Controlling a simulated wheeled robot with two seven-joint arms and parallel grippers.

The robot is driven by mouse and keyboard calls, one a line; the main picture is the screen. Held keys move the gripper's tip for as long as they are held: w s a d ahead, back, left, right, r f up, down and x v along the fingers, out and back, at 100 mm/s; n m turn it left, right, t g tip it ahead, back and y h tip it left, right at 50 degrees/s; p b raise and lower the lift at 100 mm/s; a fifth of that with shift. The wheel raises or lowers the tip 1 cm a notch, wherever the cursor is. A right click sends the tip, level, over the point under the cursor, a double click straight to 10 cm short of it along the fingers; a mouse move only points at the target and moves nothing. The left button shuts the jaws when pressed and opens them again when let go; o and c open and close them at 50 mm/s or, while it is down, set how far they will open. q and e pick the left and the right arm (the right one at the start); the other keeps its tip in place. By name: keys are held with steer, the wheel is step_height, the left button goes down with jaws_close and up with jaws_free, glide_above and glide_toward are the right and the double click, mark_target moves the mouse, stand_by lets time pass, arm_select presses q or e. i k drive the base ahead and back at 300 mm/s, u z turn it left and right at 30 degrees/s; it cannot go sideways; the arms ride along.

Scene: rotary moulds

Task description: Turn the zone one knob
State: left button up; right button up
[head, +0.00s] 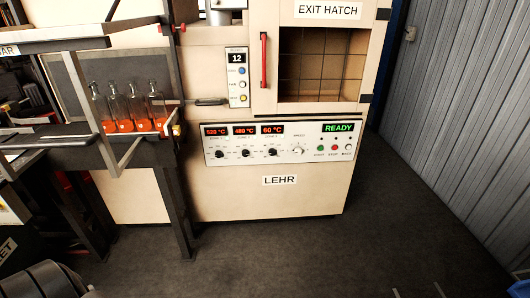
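The zone one knob (219,154) is the leftmost of three small black knobs on the white control panel (310,155) of the cream LEHR cabinet. The display (216,131) above it reads about 520 °C in orange. The zone two knob (245,153) sits under a 480 °C display, and the zone three knob (272,152) under a 60 °C display. The small print under the displays is barely legible, and I cannot make out the knob's pointer setting. Neither of my grippers can be made out in the head view.
A pale speed knob (298,150) and a green READY display (338,128) are farther right. Glass bottles (135,108) stand on a conveyor at the left, its dark leg (178,215) close to the panel's left end. Floor (290,255) before the cabinet is clear.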

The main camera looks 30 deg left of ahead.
mark_target(218, 154)
steer(key=z, duration=0.35)
steer(key=i, duration=1)
steer(key=u, duration=0.6)
steer(key=i, duration=1.1)
steer(key=u, duration=0.85)
